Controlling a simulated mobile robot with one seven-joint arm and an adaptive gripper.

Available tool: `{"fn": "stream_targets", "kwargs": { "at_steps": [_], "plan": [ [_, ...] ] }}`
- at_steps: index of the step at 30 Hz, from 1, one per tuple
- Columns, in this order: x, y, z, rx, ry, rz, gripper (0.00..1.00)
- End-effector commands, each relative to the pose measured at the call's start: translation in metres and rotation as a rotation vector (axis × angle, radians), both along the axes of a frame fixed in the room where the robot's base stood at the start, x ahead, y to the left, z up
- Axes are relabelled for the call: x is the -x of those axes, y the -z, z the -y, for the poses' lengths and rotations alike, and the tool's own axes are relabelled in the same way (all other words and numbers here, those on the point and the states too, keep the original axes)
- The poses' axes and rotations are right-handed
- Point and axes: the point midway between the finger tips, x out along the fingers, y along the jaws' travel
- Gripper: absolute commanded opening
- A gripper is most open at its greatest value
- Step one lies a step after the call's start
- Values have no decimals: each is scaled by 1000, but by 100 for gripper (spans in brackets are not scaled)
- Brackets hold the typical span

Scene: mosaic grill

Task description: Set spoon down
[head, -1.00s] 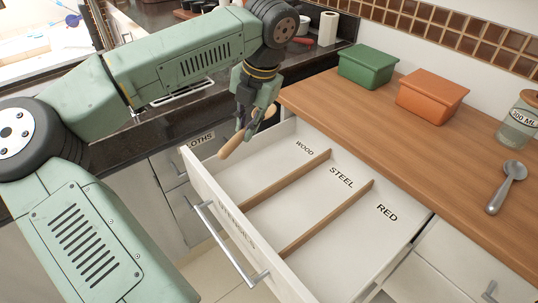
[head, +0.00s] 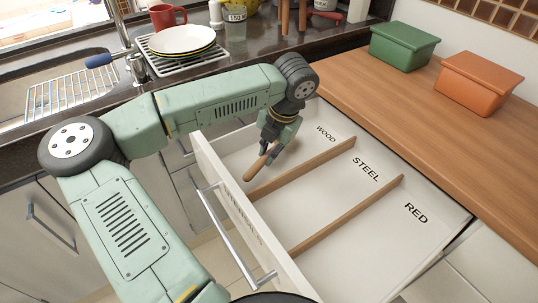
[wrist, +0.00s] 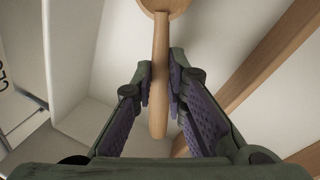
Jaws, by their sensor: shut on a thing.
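A wooden spoon (head: 257,166) is held by my gripper (head: 274,147) over or in the WOOD compartment of the open drawer (head: 330,208). In the wrist view the spoon (wrist: 160,62) has its handle between the two purple finger pads of my gripper (wrist: 162,84). Its rounded head is partly cut off at the top edge. The drawer has WOOD, STEEL and RED compartments parted by two wooden dividers. The compartments look empty apart from the spoon. I cannot tell whether the spoon touches the drawer floor.
A wooden divider (head: 303,167) runs close to the right of the spoon. Green (head: 400,47) and orange (head: 475,82) boxes stand on the wooden counter. A dish rack with plates (head: 182,40), a red mug (head: 168,17) and a sink rack (head: 73,92) are at the back left.

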Motion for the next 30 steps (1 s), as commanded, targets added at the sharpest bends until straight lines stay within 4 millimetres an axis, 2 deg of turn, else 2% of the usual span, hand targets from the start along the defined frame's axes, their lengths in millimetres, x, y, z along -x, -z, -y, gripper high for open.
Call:
{"fn": "stream_targets", "kwargs": {
  "at_steps": [4, 17, 18, 26, 30],
  "plan": [
    [0, 19, 0, 2, 1, -1, 0],
    [0, 27, 0, 0, 0, 1, 0],
    [0, 25, 0, 0, 0, 1, 15],
    [0, 25, 0, 1, 1, -1, 32],
    [0, 25, 0, 1, 1, -1, 33]
  ]
}}
